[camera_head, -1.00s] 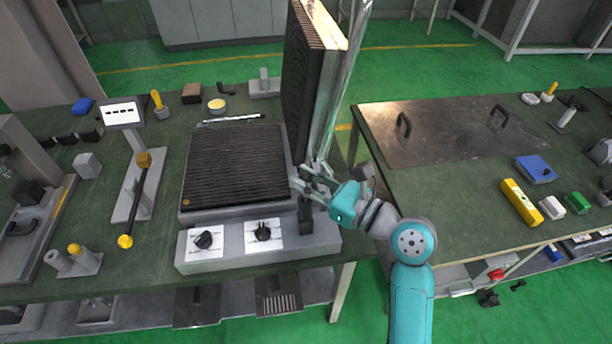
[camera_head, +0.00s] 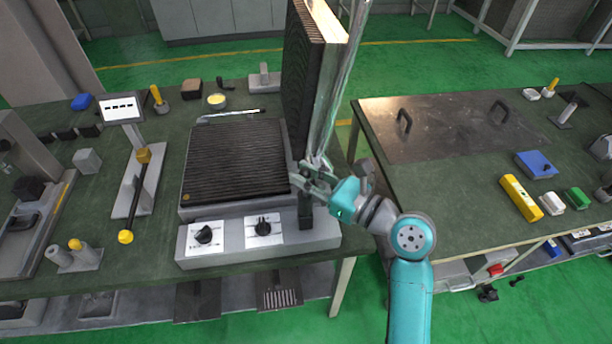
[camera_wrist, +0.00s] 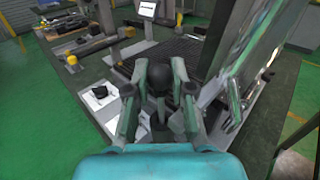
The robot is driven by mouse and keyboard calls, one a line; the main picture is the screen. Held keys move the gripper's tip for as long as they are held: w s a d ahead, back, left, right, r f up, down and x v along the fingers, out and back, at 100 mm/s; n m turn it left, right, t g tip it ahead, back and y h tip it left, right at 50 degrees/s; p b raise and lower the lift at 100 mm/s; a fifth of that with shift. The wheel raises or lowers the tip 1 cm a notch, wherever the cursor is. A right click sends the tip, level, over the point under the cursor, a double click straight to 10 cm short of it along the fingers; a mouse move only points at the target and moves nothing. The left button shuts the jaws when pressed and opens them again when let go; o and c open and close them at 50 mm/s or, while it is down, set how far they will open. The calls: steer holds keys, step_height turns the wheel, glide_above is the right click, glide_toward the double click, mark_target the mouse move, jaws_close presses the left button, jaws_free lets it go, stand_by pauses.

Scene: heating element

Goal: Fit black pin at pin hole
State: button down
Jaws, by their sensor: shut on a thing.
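In the wrist view the black pin (camera_wrist: 160,78) shows as a round dark head between the fingers of my gripper (camera_wrist: 161,68), which is shut on it. The head view shows my gripper (camera_head: 301,178) at the right edge of the heating unit, just above a dark upright block (camera_head: 306,212) beside the raised panel. The pin is hard to make out there. I cannot see the pin hole; the fingers and pin cover that spot, so I cannot tell whether the pin is in it.
The ribbed plate (camera_head: 236,160) lies left of my gripper, above two knobs (camera_head: 204,235). The tall raised panel (camera_head: 313,75) stands close behind the gripper. A second table (camera_head: 455,185) is at the right, across a gap. A grey stand with a yellow-ended rod (camera_head: 137,195) is farther left.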

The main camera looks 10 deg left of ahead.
steer(key=shift+r, duration=0.9)
steer(key=shift+f, duration=1.25)
stand_by(0.9)
steer(key=c, duration=0.9)
jaws_free()
steer(key=shift+f, duration=0.1)
steer(key=shift+d, duration=0.1)
steer(key=v, duration=1.2)
steer(key=shift+s, duration=0.1)
